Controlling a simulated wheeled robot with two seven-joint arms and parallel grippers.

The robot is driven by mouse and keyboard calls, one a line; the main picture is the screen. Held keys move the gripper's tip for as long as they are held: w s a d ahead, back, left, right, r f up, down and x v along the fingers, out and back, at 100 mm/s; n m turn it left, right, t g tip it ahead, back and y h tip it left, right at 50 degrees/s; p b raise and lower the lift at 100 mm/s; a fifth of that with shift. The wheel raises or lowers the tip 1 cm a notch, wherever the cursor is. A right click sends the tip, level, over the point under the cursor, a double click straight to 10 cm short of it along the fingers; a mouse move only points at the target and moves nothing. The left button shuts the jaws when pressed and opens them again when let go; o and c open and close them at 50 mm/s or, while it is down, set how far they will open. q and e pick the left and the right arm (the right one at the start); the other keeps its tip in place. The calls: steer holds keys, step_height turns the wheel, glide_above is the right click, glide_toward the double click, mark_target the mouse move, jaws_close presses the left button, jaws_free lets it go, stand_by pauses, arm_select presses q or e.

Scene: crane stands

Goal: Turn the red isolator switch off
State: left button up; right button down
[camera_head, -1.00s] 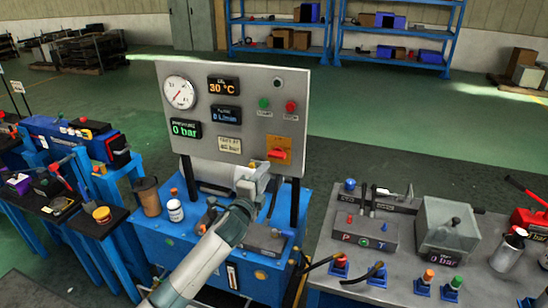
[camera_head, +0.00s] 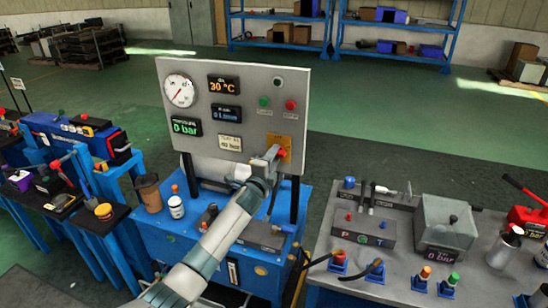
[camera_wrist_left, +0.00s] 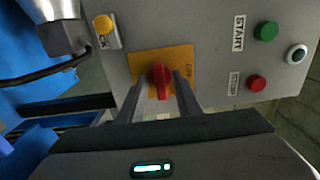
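The red isolator switch (camera_head: 282,152) sits on a yellow plate (camera_head: 287,142) at the lower right of the grey panel (camera_head: 245,75). My left gripper (camera_head: 273,156) is in front of it and hides part of it. In the left wrist view the red knob (camera_wrist_left: 160,78) shows between the two fingertips of my left gripper (camera_wrist_left: 159,86). The fingers are apart, one on each side of the knob, with a visible gap. The knob's handle points up and down in that view. Whether the fingertips reach the knob's depth is hard to tell. My right gripper is not in view.
A green button (camera_wrist_left: 266,31) and a red button (camera_wrist_left: 257,83) are near the switch on the panel. A blue bench (camera_head: 165,245) with cans stands below the panel. A grey table (camera_head: 400,285) with valves and a manifold (camera_head: 365,228) is at the right.

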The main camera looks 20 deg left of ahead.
arm_select(q)
jaws_close()
steer(key=shift+n, duration=0.5)
steer(key=n+b, duration=0.1)
steer(key=n, duration=1.6)
steer(key=shift+f, duration=0.15)
stand_by(0.3)
jaws_free()
